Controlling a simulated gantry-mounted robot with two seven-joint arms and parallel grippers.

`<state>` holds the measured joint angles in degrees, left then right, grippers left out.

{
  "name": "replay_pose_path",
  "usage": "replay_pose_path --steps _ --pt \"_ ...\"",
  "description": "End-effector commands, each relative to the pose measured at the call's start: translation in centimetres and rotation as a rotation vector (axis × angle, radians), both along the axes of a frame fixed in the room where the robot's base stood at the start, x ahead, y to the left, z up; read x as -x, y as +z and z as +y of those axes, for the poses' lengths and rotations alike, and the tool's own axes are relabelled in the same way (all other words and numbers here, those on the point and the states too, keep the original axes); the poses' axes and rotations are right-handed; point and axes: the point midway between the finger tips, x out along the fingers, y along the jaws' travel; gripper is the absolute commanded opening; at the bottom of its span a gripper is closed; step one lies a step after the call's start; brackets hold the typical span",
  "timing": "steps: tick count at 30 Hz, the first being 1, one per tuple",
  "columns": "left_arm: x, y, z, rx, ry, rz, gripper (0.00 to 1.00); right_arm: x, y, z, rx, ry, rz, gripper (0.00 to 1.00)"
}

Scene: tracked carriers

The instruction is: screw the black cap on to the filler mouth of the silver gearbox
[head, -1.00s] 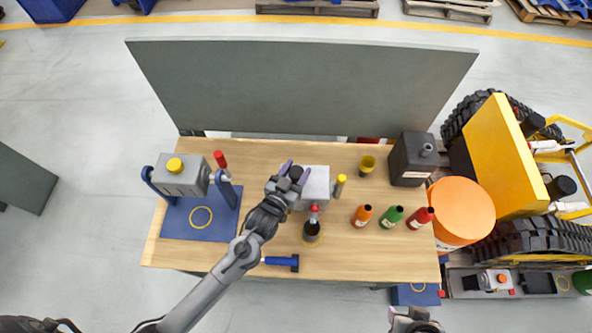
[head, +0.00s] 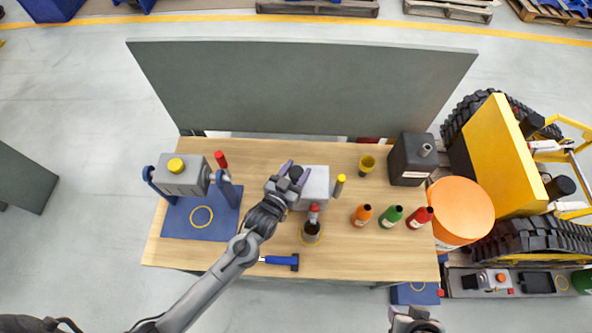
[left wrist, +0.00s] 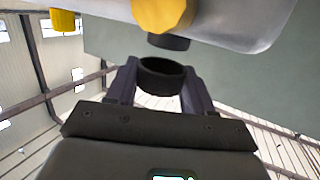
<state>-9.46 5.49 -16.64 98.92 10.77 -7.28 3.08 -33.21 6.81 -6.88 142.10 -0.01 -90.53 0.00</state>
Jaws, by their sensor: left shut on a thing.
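My left gripper (head: 295,174) is shut on the black cap (left wrist: 161,76), which shows as a dark open ring between its fingers in the left wrist view. In the head view the gripper is at the left side of a pale silver box (head: 316,183). In the left wrist view a silver body (left wrist: 235,22) with a yellow piece (left wrist: 163,14) and a dark round part is close above the cap, with a gap between. A silver-grey body (head: 180,181) with a yellow top sits in a blue stand at the left. I cannot tell which body the wrist view shows.
A dark bottle (head: 311,231) with a red top stands before the pale box. Orange (head: 362,215), green (head: 391,216) and red (head: 419,217) bottles, a yellow cup (head: 367,164) and a dark can (head: 408,165) are to the right.

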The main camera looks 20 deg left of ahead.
Motion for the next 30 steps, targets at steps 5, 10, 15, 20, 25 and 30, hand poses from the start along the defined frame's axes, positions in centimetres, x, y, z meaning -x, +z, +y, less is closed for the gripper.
replay_pose_path --steps 5,10,15,20,25,30 --pt "-0.02 0.11 0.04 0.001 -0.004 -0.001 0.24 0.00 0.38 0.08 -0.004 -0.002 0.001 0.43" --pt "-0.02 0.03 0.03 0.001 -0.005 -0.001 0.24 0.00 0.34 0.09 -0.004 -0.002 0.001 0.43" --pt "-0.01 0.02 0.02 0.001 -0.005 -0.001 0.24 0.00 0.34 0.08 -0.004 -0.002 0.001 0.43" --pt "-0.01 0.03 0.02 0.001 -0.005 0.000 0.24 0.01 0.34 0.03 -0.001 -0.001 0.000 0.43" --pt "-0.01 0.09 0.02 0.001 -0.008 0.000 0.23 0.02 0.58 -0.11 0.004 0.003 0.000 0.43" --pt "-0.01 0.06 0.02 0.002 -0.012 0.001 0.23 0.03 0.79 -0.15 0.007 0.004 0.000 0.43"
